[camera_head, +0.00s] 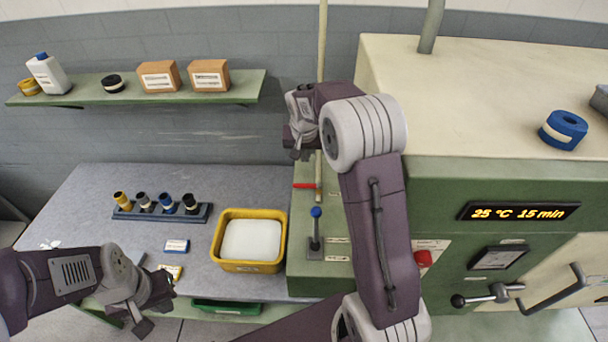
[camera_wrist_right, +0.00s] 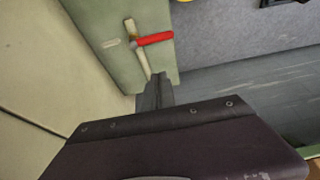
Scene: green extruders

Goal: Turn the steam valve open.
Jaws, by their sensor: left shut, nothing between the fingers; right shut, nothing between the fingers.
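The steam valve's red lever (camera_head: 304,185) sticks out to the left from the thin upright pipe (camera_head: 322,60), roughly square to it. In the right wrist view the red lever (camera_wrist_right: 155,39) lies across the pipe (camera_wrist_right: 130,27), just beyond my fingertips. My right gripper (camera_head: 299,153) is shut and empty, above the lever and apart from it in the head view. It also shows shut in the wrist view (camera_wrist_right: 157,80). Its arm hides part of the green machine. My left gripper (camera_head: 158,308) is shut and empty at the table's front left.
A blue-knobbed lever (camera_head: 316,228) stands on the green ledge below the valve. A yellow bin (camera_head: 225,236) stands left of it. The green machine (camera_head: 450,180) blocks the right side. A shelf (camera_head: 130,95) hangs at the back left.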

